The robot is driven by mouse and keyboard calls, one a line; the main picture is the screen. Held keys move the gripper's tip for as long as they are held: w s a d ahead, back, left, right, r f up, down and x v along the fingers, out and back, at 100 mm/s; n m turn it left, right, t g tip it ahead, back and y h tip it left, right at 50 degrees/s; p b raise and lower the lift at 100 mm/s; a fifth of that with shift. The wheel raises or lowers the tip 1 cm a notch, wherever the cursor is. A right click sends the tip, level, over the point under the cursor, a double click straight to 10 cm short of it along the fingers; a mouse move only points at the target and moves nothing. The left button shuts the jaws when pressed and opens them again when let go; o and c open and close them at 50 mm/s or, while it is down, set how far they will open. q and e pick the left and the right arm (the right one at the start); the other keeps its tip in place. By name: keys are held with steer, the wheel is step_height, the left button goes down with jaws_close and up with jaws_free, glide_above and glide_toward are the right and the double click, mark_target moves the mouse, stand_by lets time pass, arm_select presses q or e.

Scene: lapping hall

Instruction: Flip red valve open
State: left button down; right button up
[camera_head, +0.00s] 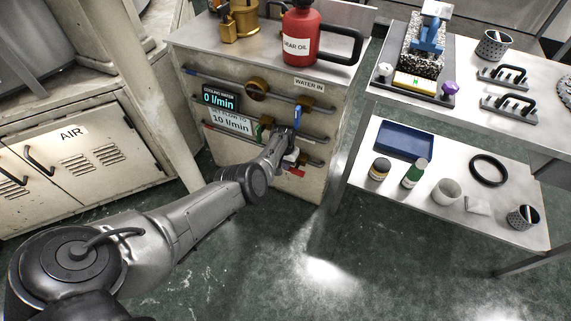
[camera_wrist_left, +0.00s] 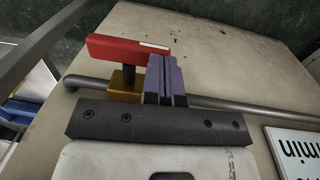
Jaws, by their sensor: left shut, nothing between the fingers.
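The red valve has a red lever (camera_wrist_left: 125,47) on a brass body (camera_wrist_left: 124,85) on a grey pipe (camera_wrist_left: 230,105). In the left wrist view the lever lies roughly along the pipe. In the head view only a bit of red lever (camera_head: 297,173) shows below my left gripper (camera_head: 290,155). My left gripper, seen in the left wrist view by its purple fingers (camera_wrist_left: 166,80), is shut and empty. The fingers overlap the lever's right end there; I cannot tell whether they touch it. My right gripper is not in view.
A blue lever (camera_head: 297,117) stands upright just above my left gripper. The cabinet (camera_head: 270,200) also carries a cooling water display (camera_head: 219,99) and a white flow sign (camera_head: 231,122). A red oil can (camera_head: 302,38) stands on top. A two-level table (camera_head: 460,210) stands at right.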

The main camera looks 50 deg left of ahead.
arm_select(q)
step_height(320, 180, up, 12)
steer(key=p, duration=0.9)
steer(key=shift+s+a+p, duration=0.2)
steer(key=shift+a+p, duration=0.15)
steer(key=shift+p, duration=0.05)
